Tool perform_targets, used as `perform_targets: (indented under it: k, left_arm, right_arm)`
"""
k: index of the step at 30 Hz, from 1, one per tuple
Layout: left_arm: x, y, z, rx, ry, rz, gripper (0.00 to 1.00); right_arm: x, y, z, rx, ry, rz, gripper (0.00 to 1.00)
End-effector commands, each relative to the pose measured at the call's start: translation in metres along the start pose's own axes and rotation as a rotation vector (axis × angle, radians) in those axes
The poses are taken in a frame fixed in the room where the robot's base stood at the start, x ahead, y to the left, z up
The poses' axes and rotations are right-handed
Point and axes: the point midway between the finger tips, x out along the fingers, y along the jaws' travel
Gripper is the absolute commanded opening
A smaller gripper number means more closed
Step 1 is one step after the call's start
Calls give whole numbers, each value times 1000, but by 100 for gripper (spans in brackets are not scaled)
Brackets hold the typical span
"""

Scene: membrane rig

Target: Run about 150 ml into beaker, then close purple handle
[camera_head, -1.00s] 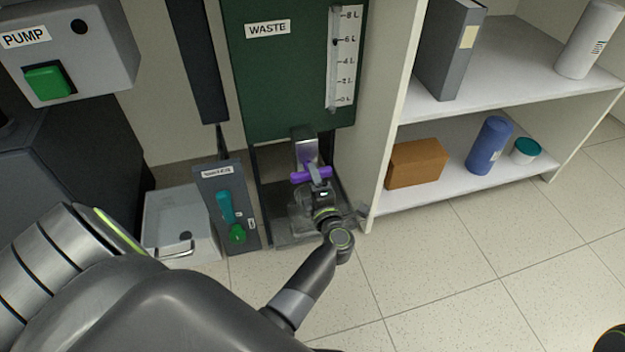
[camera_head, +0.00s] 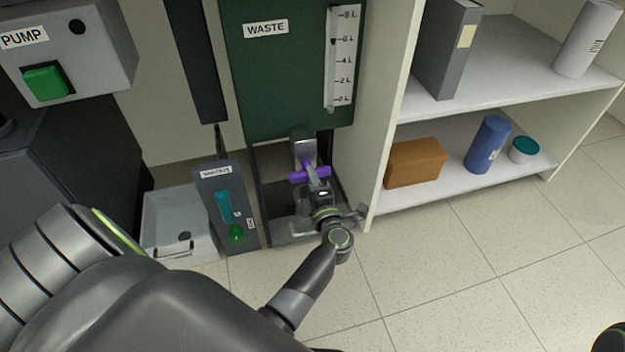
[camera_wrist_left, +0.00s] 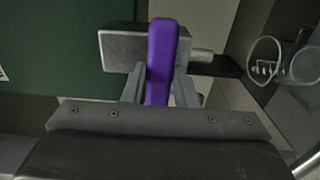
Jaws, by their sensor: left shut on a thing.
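The purple handle (camera_head: 310,174) sits on a grey metal valve body (camera_head: 303,148) below the green WASTE tank (camera_head: 290,90). In the head view it lies crosswise, nearly level. My left gripper (camera_head: 316,178) is at the handle. In the left wrist view its two fingers (camera_wrist_left: 158,88) are on either side of the purple handle (camera_wrist_left: 160,50), shut on it. The clear beaker (camera_head: 298,222) stands low under the valve, largely hidden by my gripper. It also shows in the left wrist view (camera_wrist_left: 285,66), with white marks; its liquid level cannot be read.
The tank's gauge (camera_head: 342,60) has a dark marker near 6 L. A grey panel (camera_head: 213,180) with teal and green handles and a white basin (camera_head: 170,235) stand to the left. A white shelf unit (camera_head: 470,190) is close on the right. The floor in front is open.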

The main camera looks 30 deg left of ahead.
Motion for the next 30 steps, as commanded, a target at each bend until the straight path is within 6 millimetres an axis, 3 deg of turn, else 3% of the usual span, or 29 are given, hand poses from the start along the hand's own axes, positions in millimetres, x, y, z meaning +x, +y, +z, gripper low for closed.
perform_targets:
  k: [8,30]
  left_arm:
    - [0,0,0,4,0,-1,5]
    - [0,1,0,236,-1,-2,5]
  right_arm:
    - [1,0,0,0,1,-1,36]
    - [34,-5,7,0,0,0,36]
